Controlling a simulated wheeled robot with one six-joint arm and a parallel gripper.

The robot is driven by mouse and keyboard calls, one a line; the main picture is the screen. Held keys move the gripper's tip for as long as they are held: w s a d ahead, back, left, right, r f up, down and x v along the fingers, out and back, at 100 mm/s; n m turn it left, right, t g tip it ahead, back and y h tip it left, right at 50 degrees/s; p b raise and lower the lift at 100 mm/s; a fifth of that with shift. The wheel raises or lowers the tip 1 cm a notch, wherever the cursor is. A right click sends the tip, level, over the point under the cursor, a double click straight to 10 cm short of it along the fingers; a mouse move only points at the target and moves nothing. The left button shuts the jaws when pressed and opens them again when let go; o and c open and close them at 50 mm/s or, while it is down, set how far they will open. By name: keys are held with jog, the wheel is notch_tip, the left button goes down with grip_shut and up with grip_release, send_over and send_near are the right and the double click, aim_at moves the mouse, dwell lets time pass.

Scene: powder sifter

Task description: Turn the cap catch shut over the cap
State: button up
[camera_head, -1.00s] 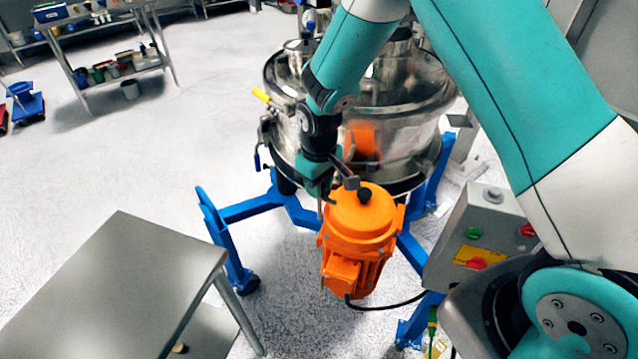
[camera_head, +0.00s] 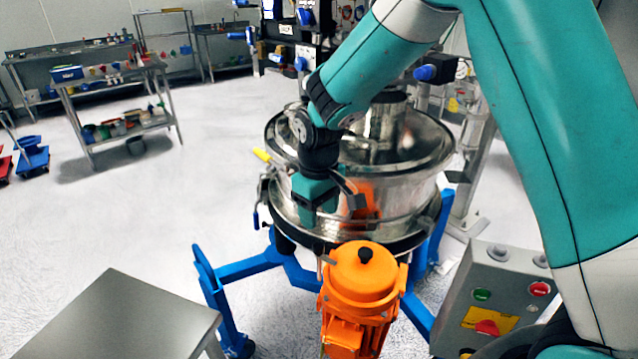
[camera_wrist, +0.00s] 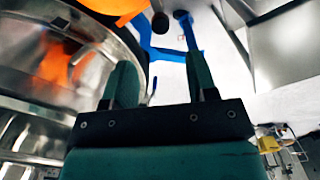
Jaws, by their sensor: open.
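The orange motor (camera_head: 358,305) stands at the front of the steel sifter, with a round orange cap (camera_head: 350,266) and a black knob on top. A small grey tab (camera_head: 328,259) shows at the cap's left edge. It may be the cap catch, but it is too small to tell how it is turned. My gripper (camera_head: 316,218) points down in front of the sifter wall, above and left of the cap, apart from it. In the wrist view its two teal fingers (camera_wrist: 162,82) are spread with nothing between them. An orange edge shows at the top there.
The steel sifter (camera_head: 400,190) stands close behind my gripper, on a blue frame (camera_head: 245,268). A control box (camera_head: 495,295) with buttons is at right. A steel table (camera_head: 125,310) is at front left. Open floor lies left of the sifter.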

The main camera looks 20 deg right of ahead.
notch_tip(320, 180, up, 8)
jog(key=shift+b, duration=0.45)
jog(key=shift+s+r, duration=0.1)
jog(key=shift+r, duration=0.05)
jog(key=s+a+r+n+y, duration=0.1)
jog(key=s+a+r+y, duration=0.1)
jog(key=s, duration=1)
jog(key=s+a+r+y, duration=0.2)
jog(key=s, duration=1)
jog(key=shift+s+r+n, duration=0.25)
jog(key=shift+s+n, duration=0.15)
jog(key=shift+a, duration=0.1)
